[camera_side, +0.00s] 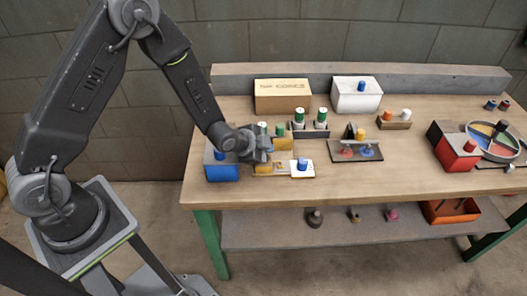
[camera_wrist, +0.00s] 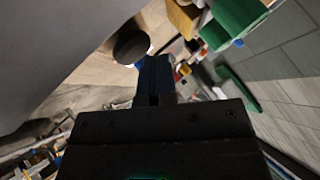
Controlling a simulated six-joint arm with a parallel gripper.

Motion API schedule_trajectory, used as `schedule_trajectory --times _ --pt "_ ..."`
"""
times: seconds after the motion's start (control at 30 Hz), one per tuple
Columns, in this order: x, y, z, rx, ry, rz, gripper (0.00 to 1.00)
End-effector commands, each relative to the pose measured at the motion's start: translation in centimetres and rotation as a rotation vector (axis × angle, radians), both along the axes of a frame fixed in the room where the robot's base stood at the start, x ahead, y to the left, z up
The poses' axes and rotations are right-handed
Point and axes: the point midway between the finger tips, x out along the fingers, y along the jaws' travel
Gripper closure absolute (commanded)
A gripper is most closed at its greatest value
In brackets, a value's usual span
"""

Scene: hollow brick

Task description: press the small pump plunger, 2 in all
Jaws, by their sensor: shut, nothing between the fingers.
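My gripper (camera_side: 266,147) is at the left end of the workbench, low among several small fixtures, with its fingers shut and empty. The shut fingers also show in the wrist view (camera_wrist: 155,75). A yellow piece (camera_side: 264,168) lies below the gripper, partly hidden. I cannot tell which of these knobbed parts is the small pump plunger, or whether the fingers touch one.
White and green cylinders stand on a dark rack (camera_side: 310,131) behind. A cardboard box (camera_side: 282,95) and a white box (camera_side: 356,97) are at the back. A dark tray (camera_side: 356,152), a red box (camera_side: 455,148) and a coloured wheel (camera_side: 493,139) are to the right. Bare wood lies along the front.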

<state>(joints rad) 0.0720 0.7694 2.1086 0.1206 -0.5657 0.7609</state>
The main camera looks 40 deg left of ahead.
Motion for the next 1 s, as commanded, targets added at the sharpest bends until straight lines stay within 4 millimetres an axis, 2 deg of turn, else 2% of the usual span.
schedule_trajectory --times 0.03,0.17,0.6,1.0 --pt "-1.3 -0.2 -1.2 -0.011 0.047 0.009 1.0" --pt "-1.4 -0.2 -1.2 -0.011 0.047 0.009 1.0" --pt "-2.0 -0.2 1.1 -0.012 0.042 0.011 1.0" --pt "-2.3 -0.1 1.7 -0.011 0.046 0.012 1.0"
